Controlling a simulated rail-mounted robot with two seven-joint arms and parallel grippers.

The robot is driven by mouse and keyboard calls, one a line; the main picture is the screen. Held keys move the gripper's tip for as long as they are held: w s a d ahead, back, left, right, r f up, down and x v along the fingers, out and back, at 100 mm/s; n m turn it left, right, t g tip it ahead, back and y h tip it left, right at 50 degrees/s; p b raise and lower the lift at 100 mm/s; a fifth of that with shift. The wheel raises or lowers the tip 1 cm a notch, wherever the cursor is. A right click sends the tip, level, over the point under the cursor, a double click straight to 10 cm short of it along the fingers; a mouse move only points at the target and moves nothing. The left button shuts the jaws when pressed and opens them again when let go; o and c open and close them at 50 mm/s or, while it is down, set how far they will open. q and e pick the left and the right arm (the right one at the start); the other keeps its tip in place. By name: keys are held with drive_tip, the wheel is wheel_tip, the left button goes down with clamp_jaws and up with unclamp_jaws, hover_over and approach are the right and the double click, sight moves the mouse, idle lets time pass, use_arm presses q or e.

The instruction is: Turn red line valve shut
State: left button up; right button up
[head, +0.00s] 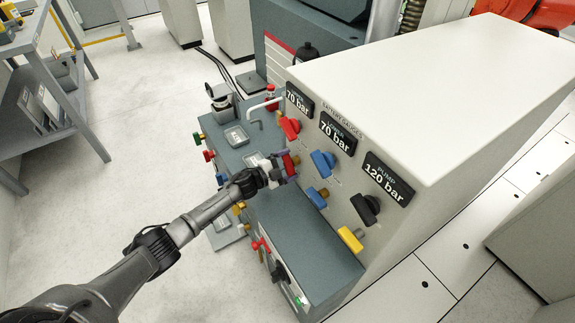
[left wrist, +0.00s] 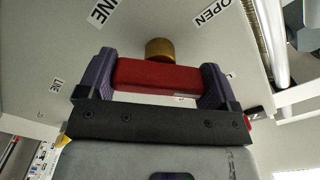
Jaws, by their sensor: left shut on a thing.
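The red line valve's handle (head: 292,160) is on the front panel of the white cabinet, below another red handle (head: 289,127). My left gripper (head: 285,168) reaches it from the left. In the left wrist view, the red bar handle (left wrist: 158,75) lies across the picture between the two purple fingers of my left gripper (left wrist: 155,82), which is shut on its ends. A brass stem (left wrist: 160,49) shows behind the handle. The labels OPEN (left wrist: 212,12) and LINE (left wrist: 97,12) are on the panel around it. My right gripper is not in view.
Blue handles (head: 323,163), a black handle (head: 366,208) and a yellow handle (head: 350,239) stand out from the same panel (head: 335,215). Three gauges, reading 70, 70 and 120 bar, sit above. A bent white rod (head: 264,106) is near the upper red handle.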

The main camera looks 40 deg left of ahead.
use_arm(q)
drive_tip(key=m, duration=0.3)
drive_tip(key=shift+m+b, duration=0.3)
drive_tip(key=shift+b, duration=0.05)
drive_tip(key=shift+m+b, duration=0.4)
drive_tip(key=shift+m, duration=1.2)
drive_tip(key=o, duration=0.7)
drive_tip(key=shift+o, duration=0.2)
drive_tip(key=shift+s, duration=0.1)
